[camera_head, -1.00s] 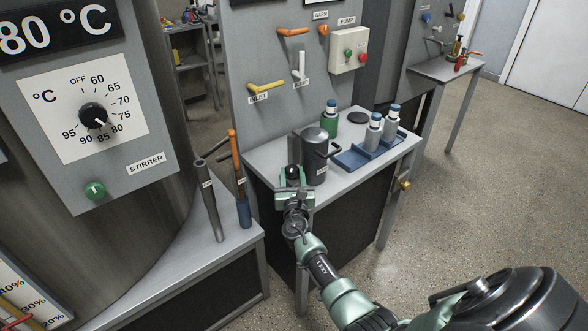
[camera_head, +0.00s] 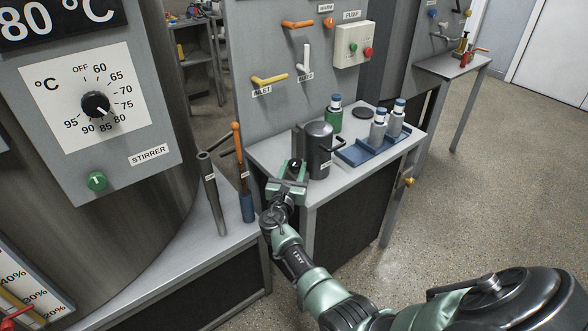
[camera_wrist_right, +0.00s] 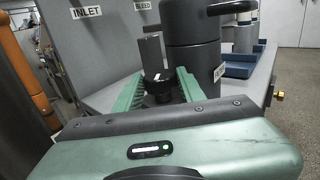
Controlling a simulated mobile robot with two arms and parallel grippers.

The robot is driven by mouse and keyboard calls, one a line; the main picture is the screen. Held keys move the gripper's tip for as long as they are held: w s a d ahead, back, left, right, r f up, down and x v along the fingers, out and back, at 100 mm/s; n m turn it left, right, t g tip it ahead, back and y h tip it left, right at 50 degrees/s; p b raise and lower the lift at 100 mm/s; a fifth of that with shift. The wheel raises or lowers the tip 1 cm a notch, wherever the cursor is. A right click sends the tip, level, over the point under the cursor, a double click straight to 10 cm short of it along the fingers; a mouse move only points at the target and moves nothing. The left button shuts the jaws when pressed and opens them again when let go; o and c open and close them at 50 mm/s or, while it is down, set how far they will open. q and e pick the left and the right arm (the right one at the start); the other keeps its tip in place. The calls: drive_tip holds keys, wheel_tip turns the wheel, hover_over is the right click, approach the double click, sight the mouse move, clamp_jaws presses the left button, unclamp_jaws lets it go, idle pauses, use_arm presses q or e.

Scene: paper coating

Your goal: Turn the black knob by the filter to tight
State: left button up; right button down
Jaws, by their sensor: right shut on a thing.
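The dark grey filter (camera_head: 319,155) is an upright canister with a lid and side handle, at the left front of the bench. The black knob (camera_head: 295,164) is beside it, at the bench's near left corner. My right gripper (camera_head: 291,173) is shut on the knob. In the right wrist view the round black knob (camera_wrist_right: 159,93) sits between the two green fingers of my right gripper (camera_wrist_right: 160,86), with a grey upright piece (camera_wrist_right: 152,52) behind it. The filter (camera_wrist_right: 192,50) stands just to the right. Any tight mark is not readable. My left gripper is out of view.
Two upright tools (camera_head: 241,170) stand left of my gripper. A panel with INLET (camera_head: 268,80) and other levers rises behind. Floor at right is clear.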

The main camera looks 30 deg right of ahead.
drive_tip(key=c, duration=1.1)
unclamp_jaws()
drive_tip(key=shift+c, duration=0.2)
drive_tip(key=v, duration=0.7)
drive_tip(key=shift+s+a, duration=0.3)
drive_tip(key=shift+a, duration=0.05)
